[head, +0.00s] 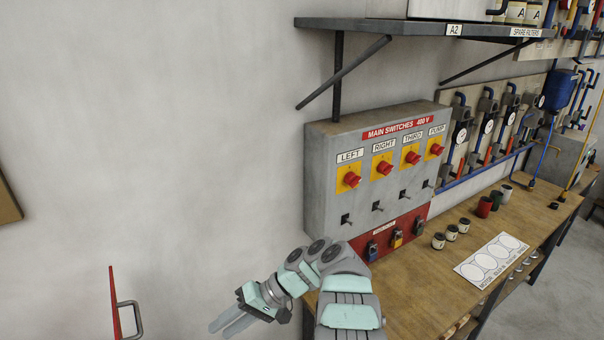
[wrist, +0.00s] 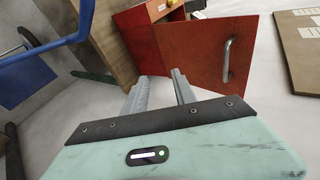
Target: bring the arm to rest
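My gripper (head: 221,331) is at the bottom of the head view, left of the workbench and in front of the pale wall. Its two grey fingers point down and to the left. In the wrist view my gripper (wrist: 158,77) has its fingers apart with nothing between them. Behind the fingertips in that view is a red panel (wrist: 190,50) with a metal handle (wrist: 228,60). The panel looks like an open door on a red box, and it also shows edge-on in the head view (head: 115,300). I cannot tell how far the fingertips are from it.
The grey switch box (head: 325,190), with several red knobs, hangs on the wall under a shelf (head: 400,27). The wooden workbench (head: 480,220) holds small cups, jars and a white card (head: 491,260). The wrist view shows a blue frame (wrist: 45,45) and a brown board (wrist: 300,50).

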